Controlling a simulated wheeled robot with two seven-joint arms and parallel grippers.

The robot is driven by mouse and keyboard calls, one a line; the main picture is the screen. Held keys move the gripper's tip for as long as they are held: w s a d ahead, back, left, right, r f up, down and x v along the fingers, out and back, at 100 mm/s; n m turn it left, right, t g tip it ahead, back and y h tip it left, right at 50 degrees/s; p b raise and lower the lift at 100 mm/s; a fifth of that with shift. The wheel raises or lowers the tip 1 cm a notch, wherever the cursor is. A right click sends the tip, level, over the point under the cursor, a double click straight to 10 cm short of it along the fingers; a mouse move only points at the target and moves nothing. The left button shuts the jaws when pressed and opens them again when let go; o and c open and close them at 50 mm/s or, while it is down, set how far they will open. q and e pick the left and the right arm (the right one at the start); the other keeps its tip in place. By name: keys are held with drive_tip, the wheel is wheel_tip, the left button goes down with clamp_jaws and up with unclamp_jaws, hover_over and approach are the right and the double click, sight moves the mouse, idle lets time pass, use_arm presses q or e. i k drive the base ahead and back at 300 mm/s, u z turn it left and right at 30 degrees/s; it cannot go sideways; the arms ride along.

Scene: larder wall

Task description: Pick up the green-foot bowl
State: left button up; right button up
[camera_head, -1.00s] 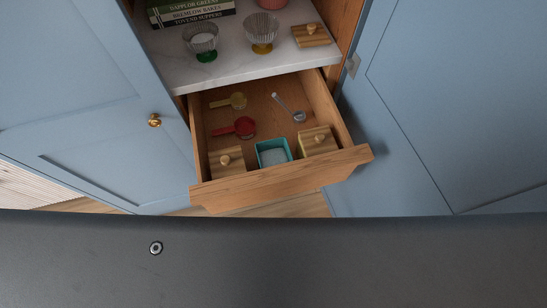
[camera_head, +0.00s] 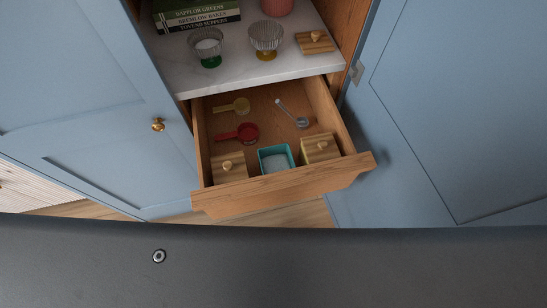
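The green-foot bowl (camera_head: 207,46) is a ribbed glass bowl with a green foot, with something white inside. It stands upright on the marble shelf (camera_head: 240,72), left of a similar glass bowl with an amber foot (camera_head: 266,38). Neither of my grippers shows in the head view, so I cannot see whether they are open or shut.
An open wooden drawer (camera_head: 285,190) juts out below the shelf. It holds a yellow cup (camera_head: 240,105), a red cup (camera_head: 246,132), a small ladle (camera_head: 301,121), a teal container (camera_head: 275,152) and wooden-lidded boxes (camera_head: 228,168). Blue doors flank the opening.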

sight(207, 43)
drive_tip(key=z, duration=0.1)
drive_tip(key=k, duration=1.15)
drive_tip(key=z, duration=0.65)
